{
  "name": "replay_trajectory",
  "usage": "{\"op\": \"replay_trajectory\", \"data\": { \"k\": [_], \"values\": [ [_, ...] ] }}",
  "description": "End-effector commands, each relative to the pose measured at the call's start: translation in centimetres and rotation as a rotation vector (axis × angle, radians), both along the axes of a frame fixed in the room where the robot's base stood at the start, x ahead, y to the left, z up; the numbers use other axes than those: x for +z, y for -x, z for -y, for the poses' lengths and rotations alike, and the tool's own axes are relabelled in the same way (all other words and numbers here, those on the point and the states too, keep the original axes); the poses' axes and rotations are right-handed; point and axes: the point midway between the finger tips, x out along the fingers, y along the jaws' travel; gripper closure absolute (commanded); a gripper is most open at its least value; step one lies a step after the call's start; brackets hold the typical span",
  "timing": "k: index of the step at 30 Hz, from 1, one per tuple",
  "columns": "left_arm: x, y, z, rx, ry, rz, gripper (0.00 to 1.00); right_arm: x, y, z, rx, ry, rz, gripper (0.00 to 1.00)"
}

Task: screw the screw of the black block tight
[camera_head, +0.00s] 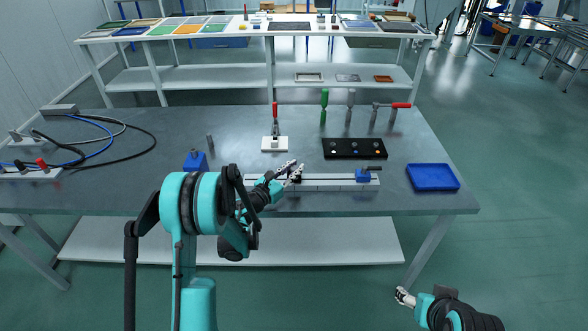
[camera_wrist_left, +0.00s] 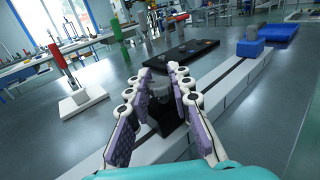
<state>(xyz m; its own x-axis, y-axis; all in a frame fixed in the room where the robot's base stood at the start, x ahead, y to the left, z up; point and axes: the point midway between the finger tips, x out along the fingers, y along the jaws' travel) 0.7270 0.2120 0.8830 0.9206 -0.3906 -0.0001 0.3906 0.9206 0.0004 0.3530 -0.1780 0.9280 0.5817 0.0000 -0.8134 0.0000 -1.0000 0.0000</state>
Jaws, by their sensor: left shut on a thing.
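The black block (camera_wrist_left: 164,118) sits on the pale rail (camera_wrist_left: 222,98) in the left wrist view, between my left gripper's fingers. Its grey screw (camera_wrist_left: 160,86) stands at its top, partly hidden by the fingers. My left gripper (camera_wrist_left: 161,73) is shut on the screw, one finger on each side. In the head view my left gripper (camera_head: 293,172) is at the left part of the rail (camera_head: 325,183), and the block is mostly hidden there. My right gripper (camera_head: 404,297) is low at the right, away from the table; its opening is too small to tell.
A blue clamp (camera_head: 366,175) sits at the rail's right end, with a blue tray (camera_head: 432,177) beyond it. A black plate (camera_head: 342,150) with several knobs lies behind the rail. Cables (camera_head: 105,140) lie at the left.

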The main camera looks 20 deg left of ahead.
Motion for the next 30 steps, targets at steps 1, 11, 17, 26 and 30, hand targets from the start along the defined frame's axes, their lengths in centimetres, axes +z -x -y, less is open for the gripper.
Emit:
{"op": "replay_trajectory", "data": {
  "k": [1,11,17,26,30],
  "values": [
    [0.01,-0.16,-0.36,-0.038,0.0,0.0,1.0,0.01,0.01,0.0,0.0,0.0,0.0,0.36],
    [0.02,-0.21,-0.24,-0.354,0.001,0.0,1.0,0.01,0.0,0.0,0.0,0.0,0.0,0.36],
    [0.01,-0.24,-0.17,-0.546,0.0,0.001,1.0,0.01,0.01,0.0,0.0,0.0,0.0,0.36],
    [0.01,-0.22,-0.07,-0.819,0.0,0.001,1.0,0.01,-0.01,0.0,0.0,0.0,0.0,0.36],
    [0.0,-0.2,-0.01,-0.924,0.0,0.001,1.0,0.0,0.0,0.0,0.0,0.0,0.0,0.36]
  ]
}}
